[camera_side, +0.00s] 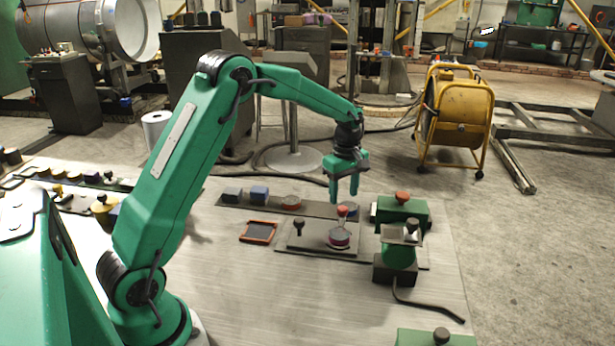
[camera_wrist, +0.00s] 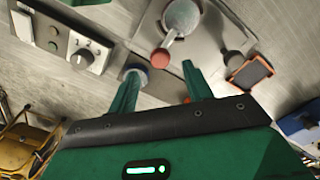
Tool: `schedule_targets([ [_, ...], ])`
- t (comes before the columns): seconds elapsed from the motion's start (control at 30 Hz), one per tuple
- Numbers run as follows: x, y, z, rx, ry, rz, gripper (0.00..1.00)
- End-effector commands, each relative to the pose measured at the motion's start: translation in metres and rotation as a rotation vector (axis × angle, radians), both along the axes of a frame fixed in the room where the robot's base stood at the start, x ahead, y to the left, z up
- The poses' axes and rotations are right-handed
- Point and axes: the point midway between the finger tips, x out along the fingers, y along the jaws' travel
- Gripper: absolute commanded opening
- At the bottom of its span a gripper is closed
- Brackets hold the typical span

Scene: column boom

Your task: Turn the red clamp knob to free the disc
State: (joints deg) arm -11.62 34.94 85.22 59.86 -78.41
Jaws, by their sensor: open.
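The red clamp knob (camera_side: 342,210) stands upright near the disc (camera_side: 339,238) on a flat grey plate (camera_side: 297,243) in the side view. In the wrist view, the red knob (camera_wrist: 160,57) sits at the end of a narrow bar reaching to the round grey disc top (camera_wrist: 181,17). My gripper (camera_side: 345,196) points down just above the red knob, open and empty. In the wrist view, its two green fingers (camera_wrist: 160,71) appear on either side of the knob, and no contact is visible. A dark knob (camera_side: 298,223) stands on the plate's left part.
An orange-framed dark tray (camera_side: 259,231) lies left of the plate. A green box with a red button (camera_side: 402,197) and a green device (camera_side: 398,257) stand close on the right.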

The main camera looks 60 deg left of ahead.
Motion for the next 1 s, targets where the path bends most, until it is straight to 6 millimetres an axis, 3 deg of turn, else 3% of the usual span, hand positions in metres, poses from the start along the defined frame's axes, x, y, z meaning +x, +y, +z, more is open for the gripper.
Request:
schedule_targets([
  [0.3, 0.000, 0.000, -0.036, 0.000, 0.001, 0.000, 0.50],
  [0.73, 0.000, 0.000, -0.043, 0.000, 0.000, -0.001, 0.50],
  [0.97, 0.000, 0.000, -0.043, 0.000, 0.000, 0.000, 0.07],
  [1.0, 0.000, 0.000, -0.043, 0.000, 0.000, -0.001, 0.05],
])
